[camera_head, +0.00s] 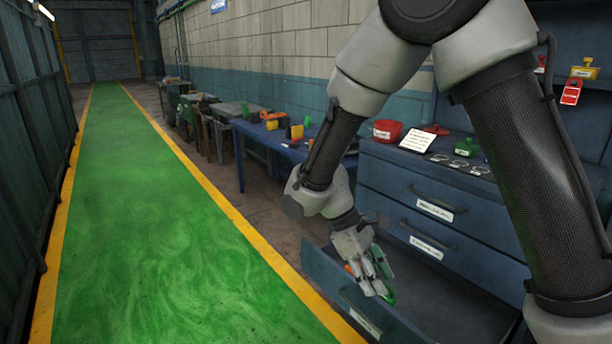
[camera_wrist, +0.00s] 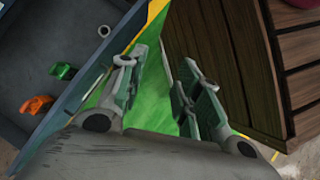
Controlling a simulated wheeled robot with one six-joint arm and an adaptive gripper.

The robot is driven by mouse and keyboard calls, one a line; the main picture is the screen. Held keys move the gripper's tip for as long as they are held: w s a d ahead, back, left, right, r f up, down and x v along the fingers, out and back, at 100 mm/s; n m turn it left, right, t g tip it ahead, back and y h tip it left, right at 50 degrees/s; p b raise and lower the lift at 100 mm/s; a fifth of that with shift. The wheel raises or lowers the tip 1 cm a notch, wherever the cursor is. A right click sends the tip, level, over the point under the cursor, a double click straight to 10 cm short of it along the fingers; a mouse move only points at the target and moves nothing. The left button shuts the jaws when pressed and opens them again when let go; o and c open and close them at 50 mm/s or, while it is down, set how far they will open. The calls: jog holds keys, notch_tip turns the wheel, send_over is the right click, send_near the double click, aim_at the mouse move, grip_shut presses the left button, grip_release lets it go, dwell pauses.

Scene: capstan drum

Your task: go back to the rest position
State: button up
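My gripper (camera_head: 376,285) hangs at the end of my arm over the open bottom drawer (camera_head: 345,290) of the blue cabinet. In the wrist view my gripper (camera_wrist: 162,78) has its two fingers apart, with only green floor showing between them. The drawer (camera_wrist: 35,125) is on the left in that view. Inside it lie a green piece (camera_wrist: 62,71), an orange piece (camera_wrist: 37,105) and a small pale ring (camera_wrist: 104,31). In the head view my fingers partly hide the green and orange bits near them.
The blue cabinet (camera_head: 455,225) has two shut labelled drawers. A red pot (camera_head: 387,131), a white card (camera_head: 417,140) and a green lock-like piece (camera_head: 466,148) are on its top. A blue table (camera_head: 285,148) stands beyond. Brown planks (camera_wrist: 225,65) are on the wrist view's right. The green walkway (camera_head: 150,230) is clear.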

jog(key=s+d+r+m+t+y, duration=0.3)
jog(key=s+d+r+m, duration=0.2)
jog(key=d+r, duration=0.5)
jog(key=s+d+r+m+t+y, duration=0.2)
jog(key=s+d+r+m+t, duration=0.2)
jog(key=d+r, duration=0.7)
jog(key=s+m, duration=0.2)
jog(key=shift+d+r+m+y, duration=0.2)
jog(key=shift+r+m+y, duration=0.2)
